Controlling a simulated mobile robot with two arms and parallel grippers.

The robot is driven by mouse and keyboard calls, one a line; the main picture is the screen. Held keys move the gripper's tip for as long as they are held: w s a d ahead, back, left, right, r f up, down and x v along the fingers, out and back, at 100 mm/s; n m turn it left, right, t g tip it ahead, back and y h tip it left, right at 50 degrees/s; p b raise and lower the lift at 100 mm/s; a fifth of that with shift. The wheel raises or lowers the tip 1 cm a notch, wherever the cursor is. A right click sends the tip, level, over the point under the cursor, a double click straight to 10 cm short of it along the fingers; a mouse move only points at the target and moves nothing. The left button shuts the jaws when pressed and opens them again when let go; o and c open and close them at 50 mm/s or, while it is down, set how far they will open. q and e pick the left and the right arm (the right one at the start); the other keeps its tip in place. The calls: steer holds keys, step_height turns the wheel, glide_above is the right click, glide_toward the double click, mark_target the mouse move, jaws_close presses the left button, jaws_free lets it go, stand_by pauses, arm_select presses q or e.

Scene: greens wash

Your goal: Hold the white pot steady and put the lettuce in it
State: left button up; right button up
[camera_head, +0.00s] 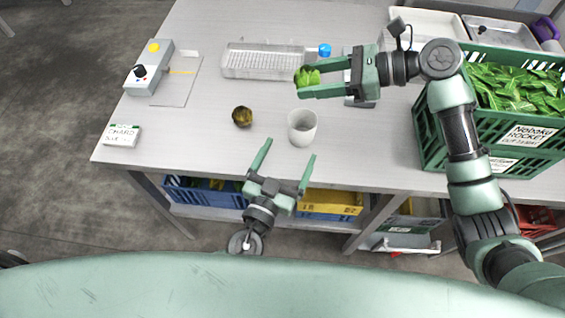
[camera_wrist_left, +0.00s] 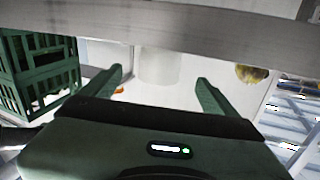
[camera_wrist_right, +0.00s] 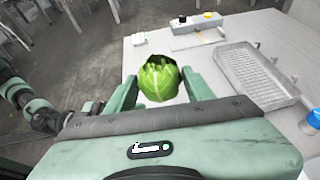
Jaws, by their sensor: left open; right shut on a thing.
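The white pot (camera_head: 302,127) stands upright on the table near its front edge; it also shows in the left wrist view (camera_wrist_left: 160,66). My right gripper (camera_head: 304,83) is shut on the green lettuce (camera_head: 308,77), above the table behind the pot. The lettuce (camera_wrist_right: 159,78) also shows between the fingers in the right wrist view. My left gripper (camera_head: 289,157) is open and empty at the table's front edge, in front of the pot and apart from it. Its fingers (camera_wrist_left: 160,82) point toward the pot in the left wrist view.
A brown-green round thing (camera_head: 242,117) lies left of the pot. A clear ridged tray (camera_head: 263,61) and a blue cap (camera_head: 324,50) are behind. A green crate of leaves (camera_head: 432,142) stands at right. A control box (camera_head: 149,68) and label card (camera_head: 122,135) are at left.

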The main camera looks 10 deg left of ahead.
arm_select(q)
steer(key=x, duration=0.9)
steer(key=shift+c, duration=0.3)
steer(key=c, duration=1.4)
steer(key=shift+o, duration=0.2)
arm_select(e)
glide_above(310, 121)
steer(key=s, duration=0.3)
steer(key=shift+w+a+f, duration=0.1)
steer(key=shift+f, duration=2.7)
steer(key=shift+w+a+f, duration=0.1)
steer(key=shift+f, duration=2.65)
arm_select(q)
steer(key=shift+s+r, duration=0.1)
arm_select(e)
steer(key=shift+s+d+f, duration=0.15)
steer(key=shift+f, duration=0.6)
steer(key=o, duration=1.5)
steer(key=shift+s+f, duration=0.1)
arm_select(q)
steer(key=shift+d, duration=0.1)
arm_select(e)
steer(key=r, duration=1.1)
steer(key=shift+w+r, duration=0.3)
